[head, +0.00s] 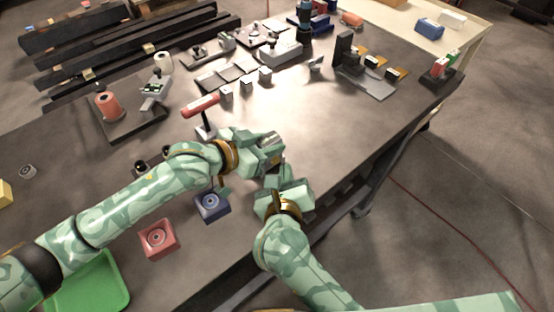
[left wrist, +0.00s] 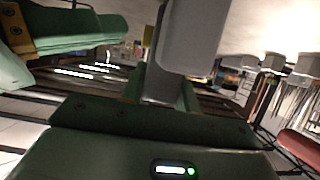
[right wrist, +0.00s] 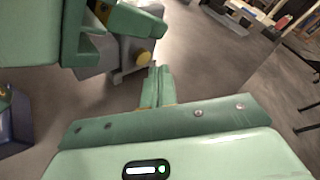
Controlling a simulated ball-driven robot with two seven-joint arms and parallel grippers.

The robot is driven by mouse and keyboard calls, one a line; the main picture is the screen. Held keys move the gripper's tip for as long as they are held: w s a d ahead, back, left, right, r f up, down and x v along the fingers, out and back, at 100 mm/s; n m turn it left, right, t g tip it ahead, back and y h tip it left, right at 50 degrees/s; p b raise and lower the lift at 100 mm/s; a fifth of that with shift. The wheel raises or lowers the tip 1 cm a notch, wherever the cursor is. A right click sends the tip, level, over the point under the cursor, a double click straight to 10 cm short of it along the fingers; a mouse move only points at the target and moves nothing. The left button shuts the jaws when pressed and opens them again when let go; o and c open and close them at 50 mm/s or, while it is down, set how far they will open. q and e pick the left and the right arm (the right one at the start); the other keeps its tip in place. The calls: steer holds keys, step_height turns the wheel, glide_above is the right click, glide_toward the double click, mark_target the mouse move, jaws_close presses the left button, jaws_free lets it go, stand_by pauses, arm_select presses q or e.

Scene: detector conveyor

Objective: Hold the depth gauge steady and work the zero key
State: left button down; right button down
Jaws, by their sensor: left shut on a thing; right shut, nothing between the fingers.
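My left gripper (head: 272,148) is shut on a grey body, which I take to be the depth gauge; it stands between the fingers in the left wrist view (left wrist: 185,45). In the right wrist view the gauge (right wrist: 122,70) shows partly behind my left gripper, with a round yellow button, perhaps the zero key (right wrist: 143,58), on its side. My right gripper (head: 272,180) is shut and empty, just below the left one in the head view. Its fingertips (right wrist: 157,75) are close to the yellow button; I cannot tell whether they touch it.
A red-handled tool (head: 201,106) stands behind my left arm. The table's right middle (head: 340,125) is clear.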

stand_by(0.4)
steer(key=shift+w+a, duration=0.25)
steer(key=shift+w, duration=0.1)
steer(key=shift+w+a+r, duration=0.1)
steer(key=shift+w+a, duration=0.2)
steer(key=shift+w, duration=0.1)
stand_by(0.9)
steer(key=shift+s, duration=0.1)
steer(key=shift+s+d, duration=0.45)
steer(key=shift+s, duration=0.2)
steer(key=shift+s+d, duration=0.8)
steer(key=shift+s, duration=0.25)
steer(key=shift+s+d, duration=0.75)
steer(key=shift+s, duration=0.25)
arm_select(q)
steer(key=c, duration=1)
jaws_free()
